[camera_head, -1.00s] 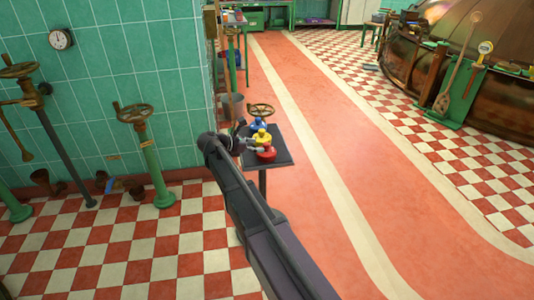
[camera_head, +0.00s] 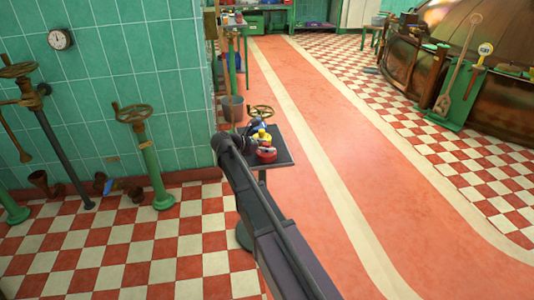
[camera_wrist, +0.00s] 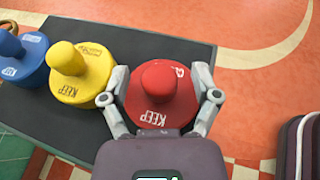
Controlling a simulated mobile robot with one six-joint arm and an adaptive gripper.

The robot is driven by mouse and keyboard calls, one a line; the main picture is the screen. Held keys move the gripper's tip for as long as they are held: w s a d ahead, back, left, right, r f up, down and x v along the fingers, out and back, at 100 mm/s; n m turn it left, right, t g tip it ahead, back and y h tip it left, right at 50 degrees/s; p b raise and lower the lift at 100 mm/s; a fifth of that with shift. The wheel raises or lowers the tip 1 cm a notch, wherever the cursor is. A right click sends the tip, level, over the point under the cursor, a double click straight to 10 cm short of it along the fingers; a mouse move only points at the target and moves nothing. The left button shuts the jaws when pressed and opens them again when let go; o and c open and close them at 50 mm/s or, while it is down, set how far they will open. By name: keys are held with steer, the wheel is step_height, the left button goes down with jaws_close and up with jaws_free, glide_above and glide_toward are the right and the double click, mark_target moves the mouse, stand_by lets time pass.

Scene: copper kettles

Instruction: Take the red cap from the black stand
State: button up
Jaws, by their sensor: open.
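The red cap (camera_wrist: 160,95), round with a knob on top and white lettering, stands on the black stand (camera_wrist: 235,22) in the wrist view. It also shows in the head view (camera_head: 266,154) near the front of the stand top (camera_head: 285,160). My gripper (camera_wrist: 166,97) is open, with one finger on each side of the red cap. The fingers are close beside its rim; I cannot tell whether they touch it. In the head view my arm hides part of the stand, and the fingers are hard to make out.
A yellow cap (camera_wrist: 80,72) stands just left of the red cap, close to my left finger. A blue cap (camera_wrist: 24,58) stands further left. A green tiled wall (camera_head: 140,70) rises left of the stand. Open red floor (camera_head: 360,180) lies to the right.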

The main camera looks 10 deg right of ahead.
mark_target(267, 143)
stand_by(0.3)
jaws_close()
steer(key=shift+r, duration=0.2)
step_height(267, 143, up, 3)
steer(key=p, duration=0.3)
steer(key=shift+r+p, duration=0.15)
steer(key=shift+p, duration=0.2)
steer(key=s+a, duration=0.4)
steer(key=a, duration=0.3)
steer(key=s+a+r+p, duration=0.1)
steer(key=s+a, duration=0.3)
steer(key=a, duration=0.3)
steer(key=shift+r, duration=0.15)
